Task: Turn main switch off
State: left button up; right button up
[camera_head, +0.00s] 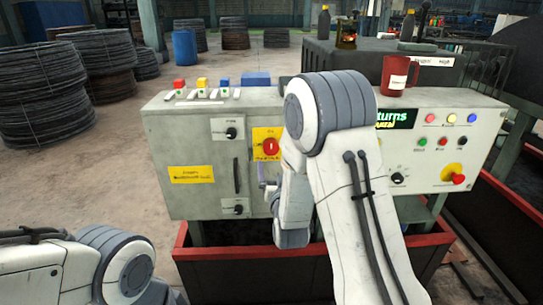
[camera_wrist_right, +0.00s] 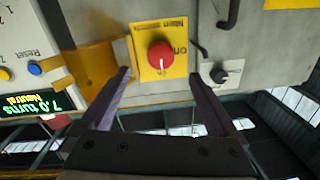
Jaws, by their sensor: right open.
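The main switch is a red round knob (camera_head: 270,146) on a yellow plate (camera_head: 267,133) on the grey control cabinet. In the right wrist view the knob (camera_wrist_right: 160,54) shows a pale pointer mark, and its yellow plate (camera_wrist_right: 146,32) carries the words "Main" and "on". My right gripper (camera_wrist_right: 160,77) is open and empty. Its two purple fingers point at the cabinet, one on each side of the knob in the picture and apart from it. In the head view my right arm hides most of this gripper. My left arm shows at the lower left; its gripper is out of view.
The cabinet (camera_head: 205,140) also has a door handle (camera_head: 237,176), small black knobs (camera_wrist_right: 219,74), push buttons and a lit display (camera_head: 396,118). A red mug (camera_head: 397,75) stands on its top. A red-rimmed trough (camera_head: 250,253) lies below. Wire coils (camera_head: 107,60) stand at the back left.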

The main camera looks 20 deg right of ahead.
aim_at(271, 151)
jog(key=p+x, duration=0.1)
jog(key=x, duration=0.9)
jog(key=shift+w, duration=0.1)
jog(key=shift+c, duration=0.3)
jog(key=c, duration=1.3)
